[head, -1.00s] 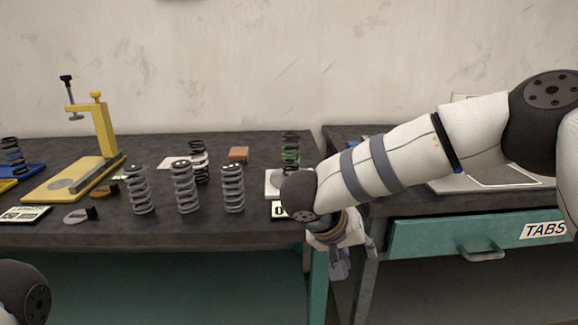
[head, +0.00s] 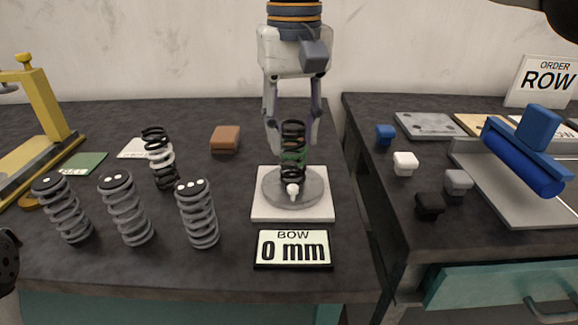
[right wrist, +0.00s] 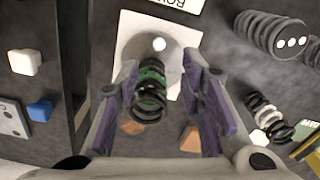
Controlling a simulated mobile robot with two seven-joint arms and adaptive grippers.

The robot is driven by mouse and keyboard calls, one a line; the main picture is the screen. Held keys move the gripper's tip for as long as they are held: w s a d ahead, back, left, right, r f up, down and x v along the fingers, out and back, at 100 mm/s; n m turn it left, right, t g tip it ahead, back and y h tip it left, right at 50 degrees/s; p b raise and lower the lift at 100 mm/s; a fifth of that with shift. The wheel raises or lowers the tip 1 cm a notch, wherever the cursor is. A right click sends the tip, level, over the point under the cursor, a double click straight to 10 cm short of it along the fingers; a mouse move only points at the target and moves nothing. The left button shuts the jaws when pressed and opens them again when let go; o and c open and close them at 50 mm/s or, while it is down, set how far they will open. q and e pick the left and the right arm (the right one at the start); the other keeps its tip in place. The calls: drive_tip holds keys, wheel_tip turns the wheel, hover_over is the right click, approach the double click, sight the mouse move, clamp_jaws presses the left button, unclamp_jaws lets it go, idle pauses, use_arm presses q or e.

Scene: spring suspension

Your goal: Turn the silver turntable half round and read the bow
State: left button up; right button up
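The silver turntable (head: 314,193) is a round grey disc on a white square base (head: 322,212), with a white knob (head: 292,190) at its front. A black coil spring with a green band (head: 293,155) stands upright on it. The display (head: 293,249) in front reads "BOW 0 mm". My right gripper (head: 293,140) points down over the turntable, its fingers apart on either side of the spring's upper part. In the right wrist view the spring (right wrist: 149,98) is between the spread fingers, with gaps at both sides.
Several grey springs (head: 127,208) and a black-and-white spring (head: 160,158) stand left of the turntable. A brown block (head: 225,139) lies behind. A yellow press (head: 45,110) is at far left. Coloured tabs (head: 405,163) and a blue roller (head: 525,162) are on the right bench, across a gap.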

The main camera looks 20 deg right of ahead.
sight(293, 186)
wheel_tip(293, 186, down, 9)
drive_tip(key=shift+r, duration=0.1)
clamp_jaws()
